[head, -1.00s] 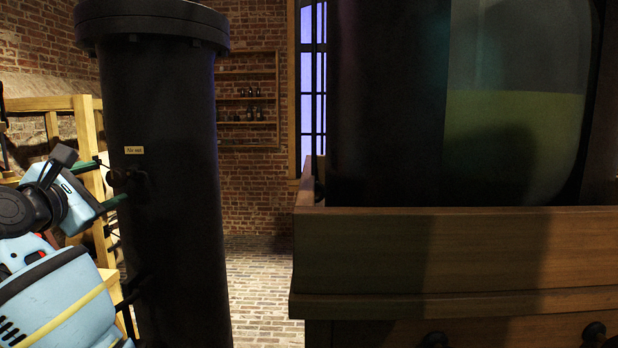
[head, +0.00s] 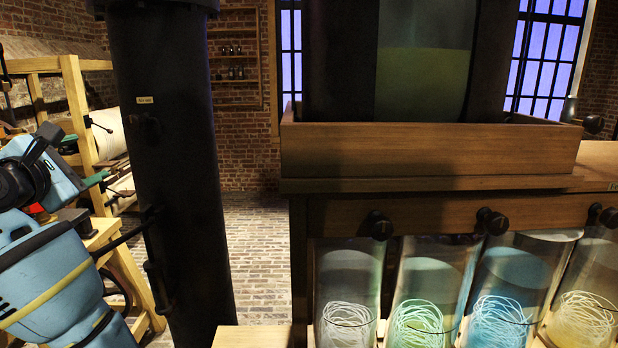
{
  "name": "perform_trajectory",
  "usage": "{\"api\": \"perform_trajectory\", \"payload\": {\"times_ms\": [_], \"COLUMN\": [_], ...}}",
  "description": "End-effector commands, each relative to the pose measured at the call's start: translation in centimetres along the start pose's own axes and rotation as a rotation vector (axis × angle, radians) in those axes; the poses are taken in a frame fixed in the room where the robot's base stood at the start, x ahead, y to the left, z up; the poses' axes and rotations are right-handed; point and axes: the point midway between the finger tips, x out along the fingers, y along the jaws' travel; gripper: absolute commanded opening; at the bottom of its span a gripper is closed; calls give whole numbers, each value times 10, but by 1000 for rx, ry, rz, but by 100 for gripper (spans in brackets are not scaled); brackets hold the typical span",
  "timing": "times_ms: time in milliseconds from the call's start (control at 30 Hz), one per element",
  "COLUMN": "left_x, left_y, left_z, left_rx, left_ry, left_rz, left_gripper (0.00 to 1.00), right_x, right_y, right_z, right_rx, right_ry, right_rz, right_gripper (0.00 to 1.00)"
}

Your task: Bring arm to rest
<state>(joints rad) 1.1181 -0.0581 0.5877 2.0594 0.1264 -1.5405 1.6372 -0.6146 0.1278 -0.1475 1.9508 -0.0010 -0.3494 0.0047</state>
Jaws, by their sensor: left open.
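My left arm, light blue with black joints, comes in at the left edge of the head view. Its left gripper (head: 88,160) is open, its two green-tipped fingers apart with nothing seen between them. It is in front of a wooden frame and left of the tall black column, with a gap in the picture between fingertips and column. My right arm and gripper are not in view.
The black column (head: 170,210) stands close to my left arm. A wooden rack (head: 82,120) is behind the gripper. At right, a wooden bench (head: 430,160) carries a large tank; below it stand several glass jars (head: 430,270) with coiled strands. Brick floor (head: 262,250) shows between.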

Motion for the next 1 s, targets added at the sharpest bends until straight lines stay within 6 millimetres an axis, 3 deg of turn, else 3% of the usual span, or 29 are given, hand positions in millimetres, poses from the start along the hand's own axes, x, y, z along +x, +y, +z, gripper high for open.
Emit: {"api": "perform_trajectory", "payload": {"times_ms": [267,567,767,1000], "left_x": [4,-21,-63,-142], "left_y": [-86,-218,-309,-409], "left_z": [-34,-83,-116,-149], "left_rx": [337,850,1191,1553], "left_ry": [87,102,18,-206], "left_rz": [-155,-439,-664,-936], "left_gripper": [64,64,64,64], "right_x": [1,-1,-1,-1], "right_y": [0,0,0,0], "right_z": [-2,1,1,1], "right_rx": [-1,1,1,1], "right_ry": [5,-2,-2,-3], "right_rz": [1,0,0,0], "right_gripper": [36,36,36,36]}}
